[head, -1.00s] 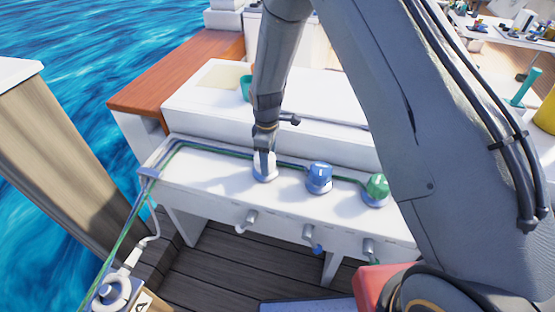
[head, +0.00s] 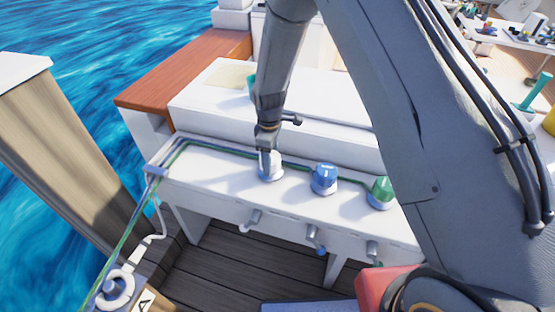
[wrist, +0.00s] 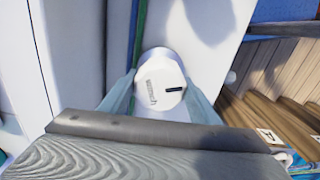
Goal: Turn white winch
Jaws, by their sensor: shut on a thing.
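The white winch (head: 272,168) stands at the left of a row of winches on the white bench. It also shows in the wrist view (wrist: 160,84), its round top facing the camera with a dark slot at the right. My gripper (head: 267,160) points down onto this winch. In the wrist view its two fingers lie on either side of the winch, shut on it. The lower part of the winch is partly hidden by the fingers and its own top.
A blue winch (head: 324,178) and a green winch (head: 382,191) stand to the right on the same bench. Ropes run along the bench's back edge. Small handles (head: 311,234) stick out of the front. A wooden post (head: 60,140) stands at the left.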

